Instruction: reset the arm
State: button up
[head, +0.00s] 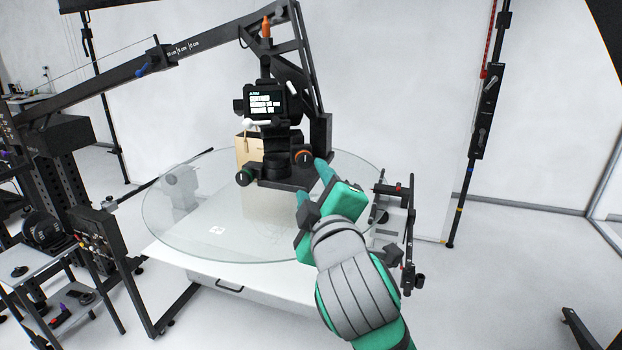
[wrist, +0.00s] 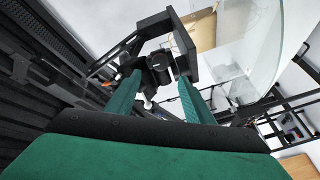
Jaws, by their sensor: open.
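A black boom arm (head: 190,48) with printed centimetre marks reaches from the left over a round glass turntable (head: 185,243). Its end carries a camera head with a small lit screen (head: 264,102); the text on it is too small to read surely. My gripper (head: 312,184) is open and empty, just right of and below the head's base, near the orange-ringed knob. In the wrist view, dark camera-head parts show beyond and between the open fingers (wrist: 158,80); contact cannot be told.
A wooden box (head: 249,150) stands behind the head. A white table (head: 215,270) lies under the glass. A black bracket with rods (head: 408,235) stands right of my gripper. A tall black stand (head: 481,120) is at the right. The floor at the right front is mostly clear.

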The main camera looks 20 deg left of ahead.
jog(key=shift+f, duration=0.1)
dwell(0.4)
jog(key=d+f+m+t+h, duration=0.15)
jog(key=d+f+m, duration=0.25)
jog(key=f+m, duration=0.95)
jog(key=s+d+f+m+h, duration=0.1)
jog(key=s+d+f+h, duration=0.2)
jog(key=f, duration=0.7)
jog(key=s+d+f+m+h, duration=0.15)
jog(key=s+f, duration=0.35)
jog(key=f, duration=0.5)
jog(key=s+d+f+m+h, duration=0.1)
jog(key=s+d+f, duration=0.2)
jog(key=s+f, duration=0.4)
jog(key=s+d+f+m+h, duration=0.1)
jog(key=s+d+f+m, duration=0.1)
jog(key=s+f, duration=0.45)
jog(key=s+d+g, duration=0.1)
jog(key=s+d, duration=0.1)
jog(key=s, duration=0.7)
jog(key=s+d+g, duration=0.1)
jog(key=s+d, duration=0.1)
jog(key=s, duration=0.7)
jog(key=shift+f+n+h, duration=0.4)
jog(key=shift+d, duration=0.1)
jog(key=shift+c, duration=0.3)
